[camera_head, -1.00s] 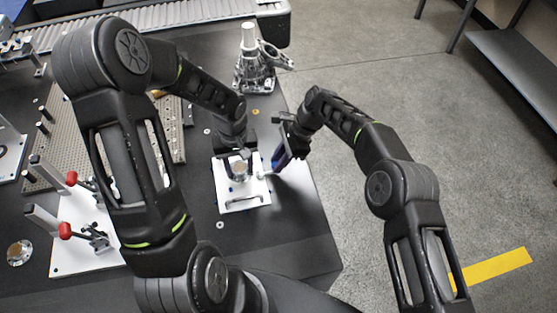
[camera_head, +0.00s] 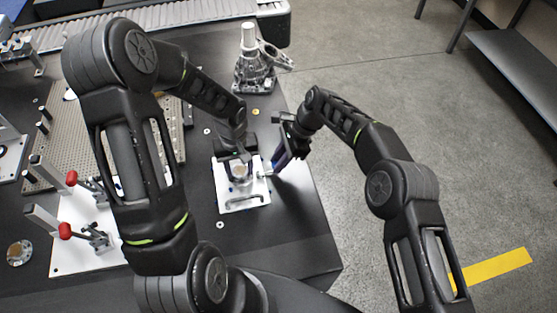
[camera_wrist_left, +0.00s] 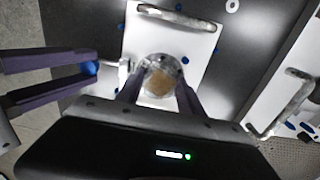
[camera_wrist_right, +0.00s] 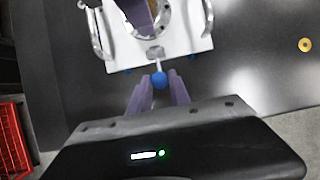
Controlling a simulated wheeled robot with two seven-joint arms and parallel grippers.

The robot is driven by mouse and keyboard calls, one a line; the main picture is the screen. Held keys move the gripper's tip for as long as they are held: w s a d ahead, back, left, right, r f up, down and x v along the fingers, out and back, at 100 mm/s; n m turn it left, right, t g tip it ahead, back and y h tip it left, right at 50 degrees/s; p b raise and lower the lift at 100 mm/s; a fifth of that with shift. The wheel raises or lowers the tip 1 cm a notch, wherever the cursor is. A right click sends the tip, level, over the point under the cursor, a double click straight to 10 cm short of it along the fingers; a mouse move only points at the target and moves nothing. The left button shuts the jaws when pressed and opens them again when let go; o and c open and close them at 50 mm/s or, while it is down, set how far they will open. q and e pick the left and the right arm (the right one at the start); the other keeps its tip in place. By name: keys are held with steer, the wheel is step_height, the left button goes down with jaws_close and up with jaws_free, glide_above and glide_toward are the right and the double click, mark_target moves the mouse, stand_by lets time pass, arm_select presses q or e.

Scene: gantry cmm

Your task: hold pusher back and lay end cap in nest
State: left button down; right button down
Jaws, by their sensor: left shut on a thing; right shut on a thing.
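The white nest plate (camera_head: 228,204) lies on the dark table. My left gripper (camera_wrist_left: 158,90) is shut on the end cap (camera_wrist_left: 158,80), a round metal piece with a brownish middle, directly over or in the nest. Whether the cap touches the nest floor I cannot tell. In the right wrist view the round metal nest (camera_wrist_right: 172,28) is partly hidden by a left finger. My right gripper (camera_wrist_right: 158,90) is shut on the pusher's blue knob (camera_wrist_right: 159,80), whose thin rod runs to the plate's edge. In the head view my left gripper (camera_head: 236,157) and right gripper (camera_head: 277,163) are close together.
Metal handles (camera_head: 245,199) stand up from the plate. A metal housing (camera_head: 254,65) stands behind. Red-tipped toggle clamps (camera_head: 70,230) are at left on another white plate. The table's right edge is close to my right gripper; open floor lies beyond.

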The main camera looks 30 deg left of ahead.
mark_target(240, 171)
arm_select(q)
steer(key=shift+f, duration=0.5)
arm_select(e)
steer(key=shift+d+f, duration=0.2)
arm_select(q)
steer(key=shift+f, duration=0.6)
stand_by(0.6)
steer(key=c, duration=0.7)
jaws_free()
steer(key=shift+o, duration=0.2)
steer(key=shift+r, duration=0.1)
steer(key=shift+r, duration=3.4)
steer(key=shift+f+b, duration=0.4)
arm_select(e)
steer(key=shift+s+a, duration=0.3)
steer(key=shift+a, duration=0.1)
steer(key=c, duration=1.6)
jaws_free()
steer(key=o, duration=0.4)
steer(key=shift+a+r, duration=0.1)
steer(key=shift+r, duration=0.05)
arm_select(q)
steer(key=shift+w, duration=0.1)
arm_select(e)
steer(key=shift+o, duration=0.2)
steer(key=shift+r, duration=0.15)
